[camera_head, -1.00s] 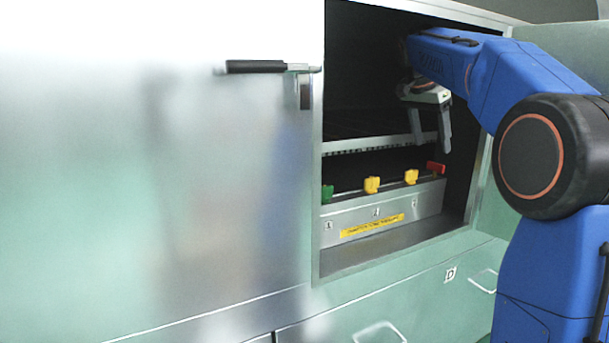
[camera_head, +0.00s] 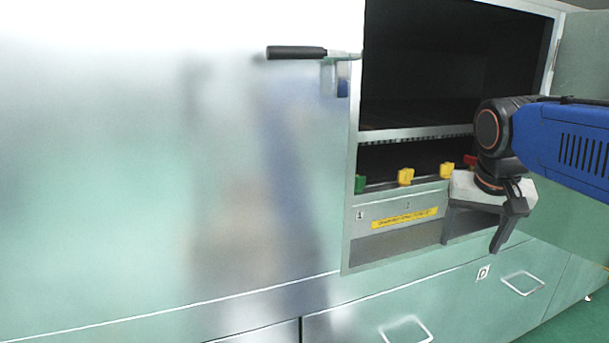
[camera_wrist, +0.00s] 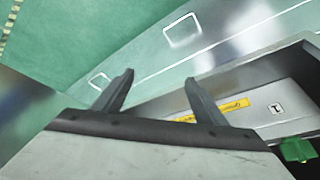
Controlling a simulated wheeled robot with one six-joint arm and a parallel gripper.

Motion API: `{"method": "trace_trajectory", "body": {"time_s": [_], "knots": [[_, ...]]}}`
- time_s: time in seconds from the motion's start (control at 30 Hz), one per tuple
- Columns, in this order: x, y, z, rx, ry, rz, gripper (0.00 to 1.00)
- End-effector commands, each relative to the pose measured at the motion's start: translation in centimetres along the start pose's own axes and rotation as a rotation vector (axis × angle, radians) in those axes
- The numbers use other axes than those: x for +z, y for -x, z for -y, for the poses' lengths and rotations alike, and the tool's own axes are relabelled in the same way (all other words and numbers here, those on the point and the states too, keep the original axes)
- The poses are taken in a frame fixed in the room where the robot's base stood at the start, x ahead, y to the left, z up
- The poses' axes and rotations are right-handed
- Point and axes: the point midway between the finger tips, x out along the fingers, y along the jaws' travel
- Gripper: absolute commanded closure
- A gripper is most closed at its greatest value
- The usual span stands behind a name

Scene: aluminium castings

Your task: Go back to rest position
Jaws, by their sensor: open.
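My gripper (camera_head: 470,245) is open and empty. In the head view it hangs in front of the right part of the open cabinet compartment (camera_head: 430,70), with its fingers pointing down. In the wrist view its two dark fingers (camera_wrist: 158,92) stand apart with nothing between them. The lower edge of the cabinet and green drawer fronts show beyond them. My blue arm comes in from the right side. My gripper hides the right end of the numbered ledge (camera_head: 385,210) in the compartment.
Green (camera_head: 361,184), yellow (camera_head: 405,177) and red (camera_head: 470,160) pieces sit along the ledge, above a yellow label (camera_head: 404,218). A metal door with a black handle (camera_head: 297,52) is on the left. An open door (camera_head: 588,60) is at right. Drawer handles (camera_head: 522,284) stick out below.

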Motion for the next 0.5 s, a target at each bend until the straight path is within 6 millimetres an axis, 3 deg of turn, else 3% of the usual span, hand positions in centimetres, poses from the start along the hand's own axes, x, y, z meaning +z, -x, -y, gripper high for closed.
{"method": "trace_trajectory", "body": {"time_s": [0.03,0.3,0.5], "knots": [[2.1,-0.7,-0.2,-0.015,0.033,-0.003,0.34],[12.0,-5.6,-0.8,-0.092,0.226,-0.031,0.34],[17.1,-8.7,-1.1,-0.128,0.324,-0.052,0.34]]}}
